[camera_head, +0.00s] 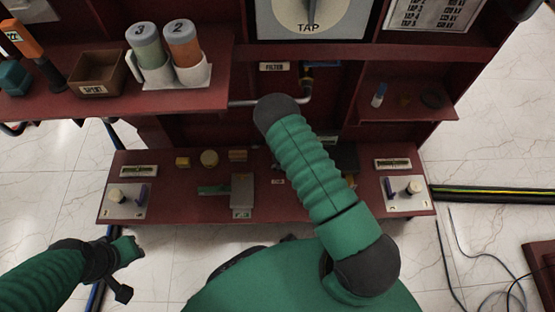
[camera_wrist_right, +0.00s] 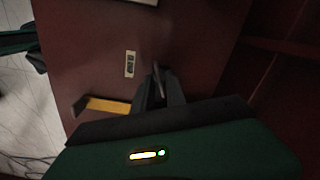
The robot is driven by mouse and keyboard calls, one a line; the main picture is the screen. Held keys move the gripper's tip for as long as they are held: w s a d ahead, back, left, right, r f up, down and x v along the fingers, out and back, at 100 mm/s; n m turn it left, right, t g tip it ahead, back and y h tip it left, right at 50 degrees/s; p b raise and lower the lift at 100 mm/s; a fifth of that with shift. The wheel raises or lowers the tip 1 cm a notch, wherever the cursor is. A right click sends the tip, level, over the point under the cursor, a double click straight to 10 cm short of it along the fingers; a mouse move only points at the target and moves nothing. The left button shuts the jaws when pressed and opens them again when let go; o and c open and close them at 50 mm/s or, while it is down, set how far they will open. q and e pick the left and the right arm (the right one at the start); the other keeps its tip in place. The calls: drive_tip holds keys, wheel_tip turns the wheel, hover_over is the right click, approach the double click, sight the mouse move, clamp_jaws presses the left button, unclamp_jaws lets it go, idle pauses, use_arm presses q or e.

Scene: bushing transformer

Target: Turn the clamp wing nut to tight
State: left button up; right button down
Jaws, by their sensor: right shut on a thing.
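In the right wrist view, my right gripper (camera_wrist_right: 159,82) has its dark fingers closed on a thin grey upright piece (camera_wrist_right: 157,72), which looks like a wing of the clamp wing nut. The rest of that piece is hidden between the fingers. In the head view, my right arm covers this spot, and only a dark part beside the arm shows. A yellow bar with a dark end (camera_wrist_right: 105,105) lies beside the fingers. My left gripper (camera_head: 124,288) is low at the left, away from the bench, and its jaw state is unclear.
The dark red bench (camera_head: 180,208) carries a grey block with a green bar (camera_head: 241,192) and knob plates at the left (camera_head: 126,200) and right (camera_head: 404,194). A shelf above holds numbered bottles (camera_head: 183,44) and a bin (camera_head: 97,75). Cables (camera_head: 495,194) lie on the right floor.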

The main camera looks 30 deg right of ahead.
drive_tip(key=m, duration=0.4)
drive_tip(key=shift+m+p, duration=0.3)
drive_tip(key=shift+p, duration=0.1)
idle(0.4)
drive_tip(key=c, duration=1.6)
unclamp_jaws()
wheel_tip(320, 180, up, 17)
drive_tip(key=p, duration=0.7)
drive_tip(key=shift+f+p, duration=0.15)
drive_tip(key=shift+p, duration=0.2)
